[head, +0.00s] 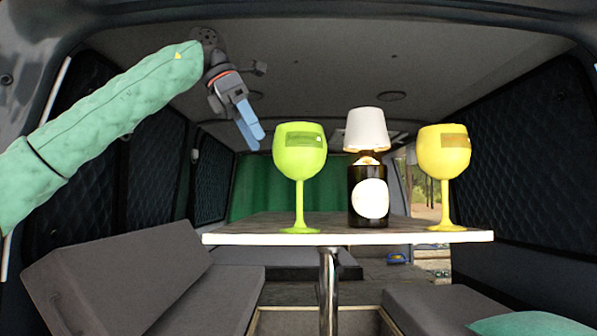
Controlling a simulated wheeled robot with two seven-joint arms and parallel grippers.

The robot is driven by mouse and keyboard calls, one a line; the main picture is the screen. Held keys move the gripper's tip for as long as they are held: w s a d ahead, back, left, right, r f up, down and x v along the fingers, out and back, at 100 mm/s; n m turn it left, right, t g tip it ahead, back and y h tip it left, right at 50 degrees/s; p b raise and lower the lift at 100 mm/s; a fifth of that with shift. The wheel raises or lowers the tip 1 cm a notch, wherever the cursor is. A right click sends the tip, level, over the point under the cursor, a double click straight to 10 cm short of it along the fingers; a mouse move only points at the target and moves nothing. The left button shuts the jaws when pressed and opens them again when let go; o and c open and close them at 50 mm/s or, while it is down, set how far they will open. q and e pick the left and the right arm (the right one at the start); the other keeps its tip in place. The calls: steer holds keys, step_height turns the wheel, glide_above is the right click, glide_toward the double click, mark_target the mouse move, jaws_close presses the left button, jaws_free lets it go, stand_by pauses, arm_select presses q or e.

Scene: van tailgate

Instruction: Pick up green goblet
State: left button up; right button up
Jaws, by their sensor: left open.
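A lime-green goblet (300,152) stands upright on the left part of the table (350,239), close to its front edge. My left arm, in a green sleeve, comes in from the left. My left gripper (252,132), with blue fingers, points down and to the right. It is in the air to the upper left of the green goblet's bowl, open and empty, and appears apart from the goblet. My right gripper is not in view.
A dark bottle lamp (369,196) with a white shade stands right of the green goblet. A yellow goblet (444,152) stands at the table's right end. Grey cushions (120,280) lie below the table. The air left of the green goblet is free.

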mark_target(278, 165)
arm_select(q)
steer(key=d, duration=0.2)
steer(key=w+d+p, duration=0.1)
steer(key=d, duration=0.2)
steer(key=shift+w+f, duration=0.1)
steer(key=shift+w, duration=0.1)
steer(key=shift+s+d, duration=0.1)
steer(key=shift+d, duration=0.65)
steer(key=d, duration=0.1)
steer(key=d+p, duration=0.1)
steer(key=w+d, duration=0.1)
steer(key=d, duration=0.1)
steer(key=shift+f+p, duration=0.3)
steer(key=shift+f, duration=0.2)
steer(key=shift+a, duration=0.3)
steer(key=shift+c, duration=0.2)
steer(key=shift+d, duration=0.2)
steer(key=c, duration=0.9)
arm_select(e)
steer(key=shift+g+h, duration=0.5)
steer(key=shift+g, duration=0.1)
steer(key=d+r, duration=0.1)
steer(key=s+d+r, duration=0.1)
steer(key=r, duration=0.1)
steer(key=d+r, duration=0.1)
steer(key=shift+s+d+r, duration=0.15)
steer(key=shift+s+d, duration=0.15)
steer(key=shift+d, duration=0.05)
arm_select(q)
steer(key=shift+a, duration=0.1)
